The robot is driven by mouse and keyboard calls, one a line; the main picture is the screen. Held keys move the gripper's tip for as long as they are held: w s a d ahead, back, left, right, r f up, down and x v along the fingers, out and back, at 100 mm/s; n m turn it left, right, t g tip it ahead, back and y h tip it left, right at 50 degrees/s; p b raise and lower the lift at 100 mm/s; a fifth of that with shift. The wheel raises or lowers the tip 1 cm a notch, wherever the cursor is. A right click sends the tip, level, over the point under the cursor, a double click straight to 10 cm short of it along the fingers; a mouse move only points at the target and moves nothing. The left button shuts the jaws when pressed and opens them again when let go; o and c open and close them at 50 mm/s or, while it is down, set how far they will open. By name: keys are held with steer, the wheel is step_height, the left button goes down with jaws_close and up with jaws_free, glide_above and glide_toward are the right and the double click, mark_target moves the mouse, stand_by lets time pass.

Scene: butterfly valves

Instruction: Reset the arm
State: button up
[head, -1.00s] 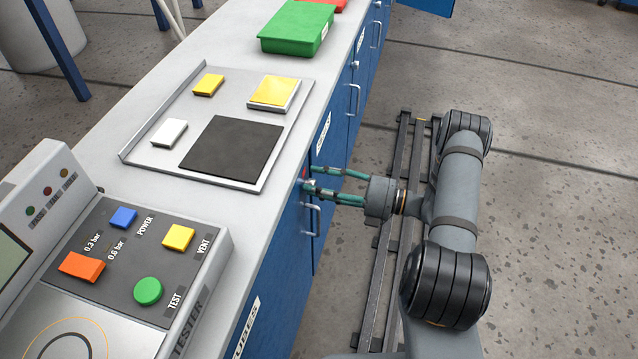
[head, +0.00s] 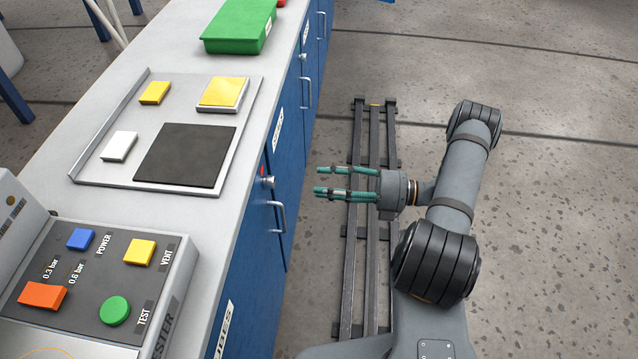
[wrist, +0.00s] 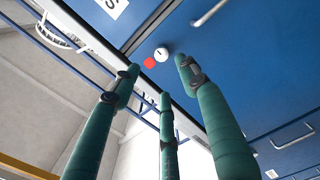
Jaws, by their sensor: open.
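My gripper (head: 335,181) is open and empty, with its teal fingers pointing left toward the blue cabinet front (head: 251,257). It is held over the rail, apart from the cabinet, with a gap of floor showing between. In the wrist view the fingers of my gripper (wrist: 158,95) are spread, with nothing between them. Beyond them is a round metal knob (wrist: 161,54) with a red mark beside it on the blue cabinet. The knob also shows in the head view (head: 267,181). My arm extends behind the gripper on the right.
The grey bench top carries a tray (head: 256,92) with a black pad (head: 186,154), yellow blocks (head: 154,93) and a white block (head: 119,146). A tester panel (head: 180,285) with coloured buttons is in front. A green bin (head: 238,27) stands behind. Cabinet handles (head: 281,217) project. Floor at right is clear.

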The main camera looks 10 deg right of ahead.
mark_target(274, 181)
steer(key=x, duration=1.2)
steer(key=shift+a, duration=0.1)
steer(key=shift+a+f, duration=0.1)
steer(key=shift+a, duration=0.1)
steer(key=n, duration=0.4)
steer(key=shift+s+d+b, duration=0.1)
steer(key=shift+d+b, duration=0.1)
steer(key=shift+b, duration=0.15)
steer(key=n+b, duration=0.1)
steer(key=n, duration=0.8)
steer(key=shift+b, duration=0.35)
steer(key=n, duration=0.2)
steer(key=n+b, duration=0.1)
steer(key=n, duration=0.2)
steer(key=shift+s+r, duration=0.15)
steer(key=shift+r, duration=0.1)
